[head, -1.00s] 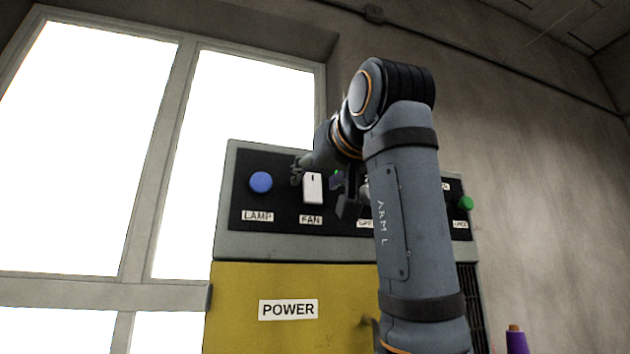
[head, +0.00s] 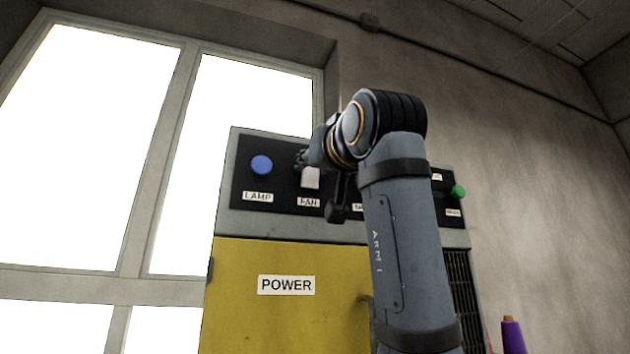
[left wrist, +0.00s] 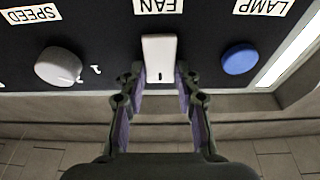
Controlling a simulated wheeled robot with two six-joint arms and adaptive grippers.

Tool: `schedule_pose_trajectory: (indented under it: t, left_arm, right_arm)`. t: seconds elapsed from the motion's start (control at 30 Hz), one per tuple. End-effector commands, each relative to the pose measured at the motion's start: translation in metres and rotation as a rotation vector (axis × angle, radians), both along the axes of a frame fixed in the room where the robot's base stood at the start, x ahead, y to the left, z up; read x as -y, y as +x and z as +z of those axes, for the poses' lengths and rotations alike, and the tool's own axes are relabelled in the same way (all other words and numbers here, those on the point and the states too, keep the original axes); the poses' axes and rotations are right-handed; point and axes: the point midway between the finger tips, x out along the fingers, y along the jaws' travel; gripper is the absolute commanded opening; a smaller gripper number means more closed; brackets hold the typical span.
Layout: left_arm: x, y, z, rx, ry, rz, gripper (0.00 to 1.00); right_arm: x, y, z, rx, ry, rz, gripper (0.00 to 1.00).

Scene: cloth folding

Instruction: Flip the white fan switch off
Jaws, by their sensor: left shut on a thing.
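The white fan switch (head: 310,179) is on the dark panel above the FAN label (head: 308,202). In the left wrist view, upside down, the switch (left wrist: 159,50) shows as a white rocker with a small dark mark near its lower end in that picture. My left gripper (head: 302,160) is at the switch's upper end in the head view. In the left wrist view the fingers of the left gripper (left wrist: 158,73) are on either side of the switch, shut on it. Part of the switch's upper end is hidden in the head view. My right gripper is not in view.
A blue LAMP button (head: 261,165) is left of the switch. A grey SPEED knob (left wrist: 58,66) is on its other side, hidden in the head view by my left arm. A green knob (head: 458,191) is at the far right. A yellow POWER front (head: 250,320) is below.

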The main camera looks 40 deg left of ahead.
Motion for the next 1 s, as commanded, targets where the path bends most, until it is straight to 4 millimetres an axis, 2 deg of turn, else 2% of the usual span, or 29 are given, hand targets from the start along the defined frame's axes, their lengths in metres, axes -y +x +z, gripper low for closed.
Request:
schedule_pose_trajectory:
  t: [0.03, 0.33, 0.37, 0.53, 0.83, 1.0]
  left_arm:
    - [0.000, 0.000, -0.004, 0.006, 0.011, 0.000, 0.00]
    - [0.000, 0.000, -0.001, 0.010, 0.020, 0.000, 0.00]
    - [0.000, 0.000, -0.001, 0.010, 0.020, 0.000, 0.33]
    - [0.000, 0.000, -0.001, 0.010, 0.019, 0.000, 0.55]
    - [0.002, 0.000, -0.001, 0.010, 0.020, -0.001, 0.55]
    - [0.025, -0.011, -0.009, 0.011, 0.019, -0.005, 0.55]
  right_arm:
    - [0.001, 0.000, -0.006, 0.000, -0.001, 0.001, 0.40]
    - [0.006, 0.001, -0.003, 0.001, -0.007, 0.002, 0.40]
    - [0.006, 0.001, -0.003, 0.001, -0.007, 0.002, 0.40]
    - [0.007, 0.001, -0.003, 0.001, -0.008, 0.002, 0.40]
    - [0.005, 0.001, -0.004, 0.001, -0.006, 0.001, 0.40]
    - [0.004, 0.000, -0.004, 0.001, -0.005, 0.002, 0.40]
